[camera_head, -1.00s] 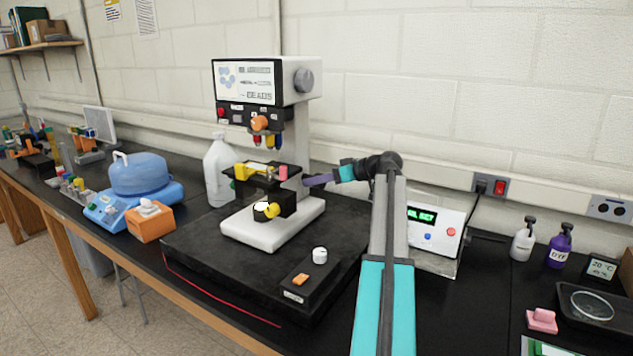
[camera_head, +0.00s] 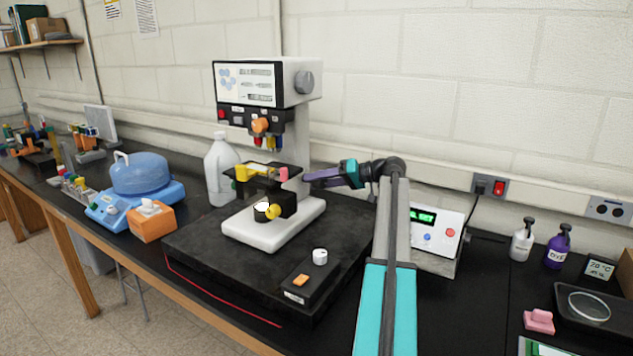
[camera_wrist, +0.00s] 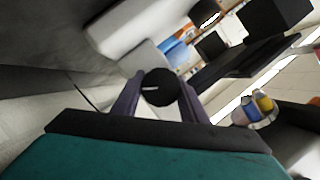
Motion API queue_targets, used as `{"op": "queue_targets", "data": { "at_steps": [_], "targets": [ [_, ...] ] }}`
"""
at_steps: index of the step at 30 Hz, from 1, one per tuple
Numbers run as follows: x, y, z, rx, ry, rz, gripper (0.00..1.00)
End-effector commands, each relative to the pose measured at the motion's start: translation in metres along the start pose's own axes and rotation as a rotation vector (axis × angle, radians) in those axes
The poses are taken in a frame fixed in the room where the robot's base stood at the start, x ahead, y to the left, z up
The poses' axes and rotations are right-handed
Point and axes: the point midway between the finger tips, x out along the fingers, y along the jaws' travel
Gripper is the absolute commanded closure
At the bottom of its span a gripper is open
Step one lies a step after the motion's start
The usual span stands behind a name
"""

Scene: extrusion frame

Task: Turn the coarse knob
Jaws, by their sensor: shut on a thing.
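The microscope (camera_head: 262,95) stands on a white base on a dark slab. The coarse knob (camera_wrist: 160,88) is a round black knob with a white mark, in the middle of the wrist view. My gripper (camera_head: 308,178) reaches the right side of the microscope column from the right. In the wrist view its two purple fingers lie on either side of the knob, shut on it. In the head view I cannot make out the knob at the fingertips.
A control box with orange button and white knob (camera_head: 319,257) sits on the slab's front. A white box with green display (camera_head: 436,232) stands right of my arm. A jug (camera_head: 221,170) is left of the microscope. A blue centrifuge (camera_head: 138,174) sits farther left.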

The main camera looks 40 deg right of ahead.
Motion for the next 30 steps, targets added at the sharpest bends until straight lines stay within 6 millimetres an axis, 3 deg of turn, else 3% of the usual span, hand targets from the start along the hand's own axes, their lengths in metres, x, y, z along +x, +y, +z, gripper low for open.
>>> {"op": "queue_targets", "data": {
  "at_steps": [9,10,13,30],
  "targets": [
    [-0.0009,0.0005,-0.0001,0.002,0.001,0.000,0.83],
    [-0.0009,0.0005,0.0000,0.002,0.002,0.000,0.58],
    [-0.0008,0.0005,-0.0001,0.002,0.001,0.001,0.43],
    [-0.0001,0.0003,0.0009,-0.057,0.001,0.024,0.43]
  ]
}}
